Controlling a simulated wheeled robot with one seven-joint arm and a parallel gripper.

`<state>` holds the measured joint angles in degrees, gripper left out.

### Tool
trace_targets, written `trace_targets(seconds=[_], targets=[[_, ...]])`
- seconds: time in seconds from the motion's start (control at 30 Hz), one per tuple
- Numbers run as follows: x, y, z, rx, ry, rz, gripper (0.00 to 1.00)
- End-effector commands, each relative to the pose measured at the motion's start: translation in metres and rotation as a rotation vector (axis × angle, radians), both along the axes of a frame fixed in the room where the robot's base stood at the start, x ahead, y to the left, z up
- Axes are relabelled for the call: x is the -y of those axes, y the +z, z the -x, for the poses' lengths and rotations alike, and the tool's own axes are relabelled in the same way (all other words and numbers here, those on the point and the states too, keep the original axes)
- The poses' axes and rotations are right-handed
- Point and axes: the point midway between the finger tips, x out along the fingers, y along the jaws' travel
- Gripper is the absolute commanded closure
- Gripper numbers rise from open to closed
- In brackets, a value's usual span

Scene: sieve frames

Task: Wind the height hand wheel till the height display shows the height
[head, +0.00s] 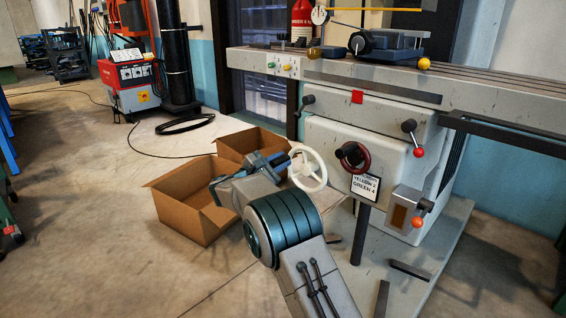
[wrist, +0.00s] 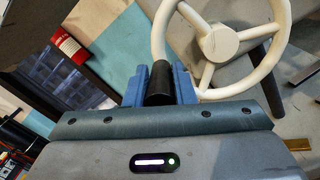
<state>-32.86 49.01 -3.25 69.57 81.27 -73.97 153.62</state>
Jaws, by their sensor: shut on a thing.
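A white three-spoked hand wheel (head: 322,172) stands in front of the grey machine in the head view. It fills the upper right of the wrist view (wrist: 222,42). My gripper (wrist: 160,82) has its blue fingers on both sides of a black grip (wrist: 157,88) at the wheel's rim, shut on it. In the head view my gripper (head: 288,160) meets the wheel's left side. A smaller dark red hand wheel (head: 364,160) is on the machine front, to the right. No height display can be made out, and no height figure is readable.
A card (head: 365,187) reading yellow 2, green 4 hangs below the red wheel. Levers with a red ball (head: 418,152) and an orange ball (head: 417,222) stick out at right. Open cardboard boxes (head: 167,202) stand left of my arm. Open floor lies further left.

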Motion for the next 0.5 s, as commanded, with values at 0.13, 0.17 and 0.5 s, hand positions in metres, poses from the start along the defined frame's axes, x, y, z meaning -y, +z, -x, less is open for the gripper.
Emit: trace_targets(seconds=[0.13,0.17,0.5], targets=[[-0.0030,-0.0032,0.0017,-0.006,0.002,-0.002,0.56],[-0.0019,-0.0029,0.0014,-0.005,0.001,-0.002,0.56],[0.0000,-0.0010,0.0043,-0.005,-0.006,0.000,0.56]])
